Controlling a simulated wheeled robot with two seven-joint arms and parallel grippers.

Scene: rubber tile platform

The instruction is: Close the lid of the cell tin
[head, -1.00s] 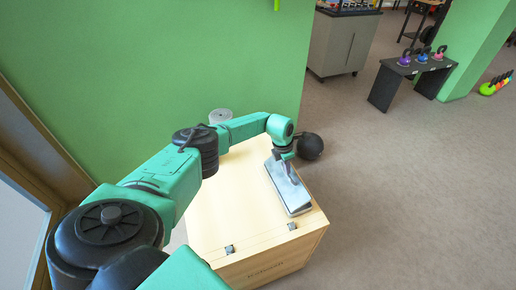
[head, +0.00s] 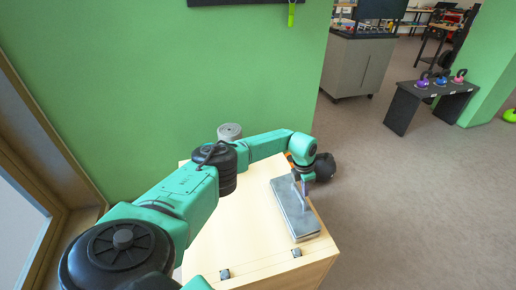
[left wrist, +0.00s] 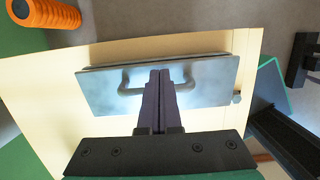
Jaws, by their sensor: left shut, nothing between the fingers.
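The cell tin (head: 292,208) is a long, flat grey metal box lying near the right edge of a pale wooden box top. Its lid (left wrist: 205,82) looks flat and down over the tin in the left wrist view, with a bent handle (left wrist: 130,88) on top. A thin line runs along the lid's far edge; I cannot tell whether a small gap remains there. My left gripper (head: 305,188) points down at the lid. Its dark fingers are shut and empty, in front of the handle's middle in the left wrist view (left wrist: 159,74). I cannot tell whether the tips touch the lid. My right gripper is out of view.
The wooden box (head: 225,250) has free top surface left of the tin. An orange ridged cylinder (left wrist: 45,12) lies beyond the box. A green wall (head: 150,80) stands behind; open floor (head: 420,200) lies to the right.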

